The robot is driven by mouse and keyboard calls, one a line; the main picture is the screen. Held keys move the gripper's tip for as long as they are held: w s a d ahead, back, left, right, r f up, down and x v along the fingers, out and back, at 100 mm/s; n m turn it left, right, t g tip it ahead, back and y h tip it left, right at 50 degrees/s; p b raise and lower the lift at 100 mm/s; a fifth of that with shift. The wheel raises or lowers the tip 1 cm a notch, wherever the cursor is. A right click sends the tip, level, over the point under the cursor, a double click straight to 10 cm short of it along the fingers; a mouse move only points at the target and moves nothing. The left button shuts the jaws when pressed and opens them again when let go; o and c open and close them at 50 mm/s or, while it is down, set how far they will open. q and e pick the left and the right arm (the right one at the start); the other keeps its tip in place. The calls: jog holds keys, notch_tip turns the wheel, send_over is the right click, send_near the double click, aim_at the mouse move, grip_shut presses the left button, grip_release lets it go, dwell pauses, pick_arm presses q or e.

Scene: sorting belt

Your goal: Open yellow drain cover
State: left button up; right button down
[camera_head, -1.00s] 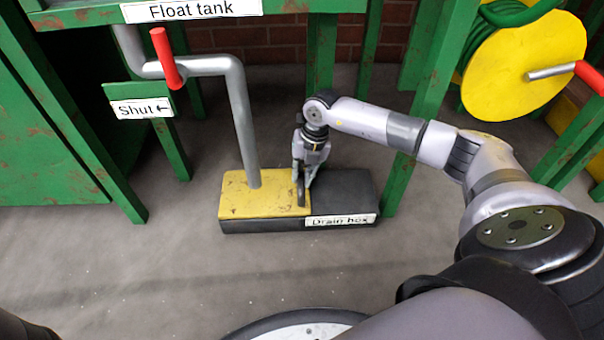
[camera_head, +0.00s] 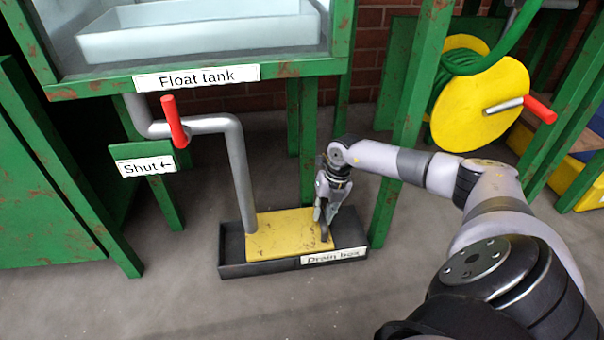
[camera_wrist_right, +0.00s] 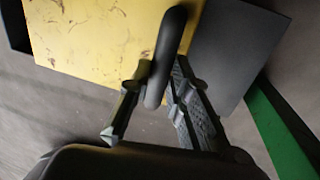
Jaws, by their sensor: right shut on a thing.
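The yellow drain cover (camera_head: 285,236) lies over the middle of the black drain box (camera_head: 233,262). Dark box interior shows open to the left of the cover. My right gripper (camera_head: 325,232) is at the cover's right end, shut on its dark handle. In the right wrist view the gripper (camera_wrist_right: 150,115) has its fingers on both sides of the black handle (camera_wrist_right: 166,58), which stands on the yellow cover (camera_wrist_right: 95,40). A dark surface shows right of the cover there. My left gripper is not in view.
A grey pipe (camera_head: 240,170) with a red valve handle (camera_head: 174,120) comes down at the box's left part. Green posts (camera_head: 398,130) stand behind and right of the box. A yellow hose reel (camera_head: 480,95) is at the right. Floor in front is clear.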

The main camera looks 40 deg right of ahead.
jog(key=shift+s+d, duration=0.15)
jog(key=c, duration=1.5)
grip_release()
notch_tip(320, 180, up, 10)
